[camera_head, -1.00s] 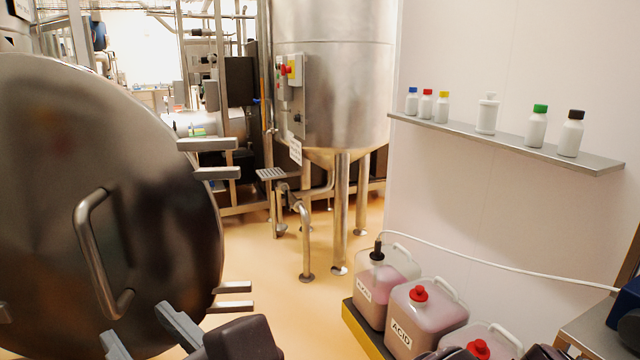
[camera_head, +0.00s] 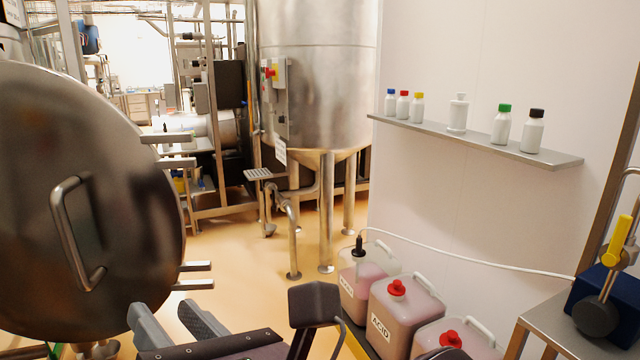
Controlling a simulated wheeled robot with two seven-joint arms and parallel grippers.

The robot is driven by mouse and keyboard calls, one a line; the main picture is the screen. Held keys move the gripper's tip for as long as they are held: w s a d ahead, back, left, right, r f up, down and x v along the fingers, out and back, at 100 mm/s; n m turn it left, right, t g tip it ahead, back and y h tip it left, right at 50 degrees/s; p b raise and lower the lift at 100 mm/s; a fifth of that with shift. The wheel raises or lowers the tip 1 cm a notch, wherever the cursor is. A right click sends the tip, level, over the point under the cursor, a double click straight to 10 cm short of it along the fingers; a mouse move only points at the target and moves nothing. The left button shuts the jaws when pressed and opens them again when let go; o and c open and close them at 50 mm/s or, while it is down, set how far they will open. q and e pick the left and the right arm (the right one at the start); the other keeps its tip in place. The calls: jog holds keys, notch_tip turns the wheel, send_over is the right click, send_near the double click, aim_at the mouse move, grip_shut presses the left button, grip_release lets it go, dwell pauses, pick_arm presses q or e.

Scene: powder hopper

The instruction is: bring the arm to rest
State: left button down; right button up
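My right gripper (camera_head: 162,309) is at the bottom left of the head view, with its dark wrist to the right of it. Its two grey fingers stand apart with nothing between them. It appears in front of the lower right edge of a big round steel lid (camera_head: 120,190) with a bar handle (camera_head: 72,235); a gap to the lid cannot be judged. The lower part of my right arm runs out of the picture at the bottom. My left gripper is not in view.
Pink canisters with red caps (camera_head: 397,290) stand right of my arm. A shelf (camera_head: 460,136) with several small bottles is on the white wall. A blue device (camera_head: 607,300) sits on a steel table at right. Open floor (camera_head: 235,255) lies before the steel tank (camera_head: 315,90).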

jog(key=w+d+f+m+h, duration=0.6)
jog(key=w+d+f+m, duration=0.4)
jog(key=m, duration=0.9)
jog(key=s+d+f+m+g+h, duration=0.1)
jog(key=d+f+m+g+h, duration=0.1)
jog(key=d+f+m, duration=0.55)
jog(key=s+d+f+m+g+h, duration=0.1)
jog(key=d+f+m+g+h, duration=0.25)
jog(key=f, duration=0.65)
jog(key=s+d+f+m+g+h, duration=0.2)
jog(key=s+d+f+m+g, duration=0.1)
jog(key=s+d+f+m, duration=0.8)
notch_tip(320, 180, down, 30)
jog(key=n+g, duration=0.2)
jog(key=n, duration=0.1)
jog(key=s+d+f, duration=0.2)
jog(key=s+f, duration=0.7)
jog(key=s, duration=0.1)
jog(key=s+d+f, duration=0.1)
jog(key=s+f, duration=0.9)
jog(key=shift+s+d+f+g, duration=0.15)
jog(key=shift+d+g, duration=0.2)
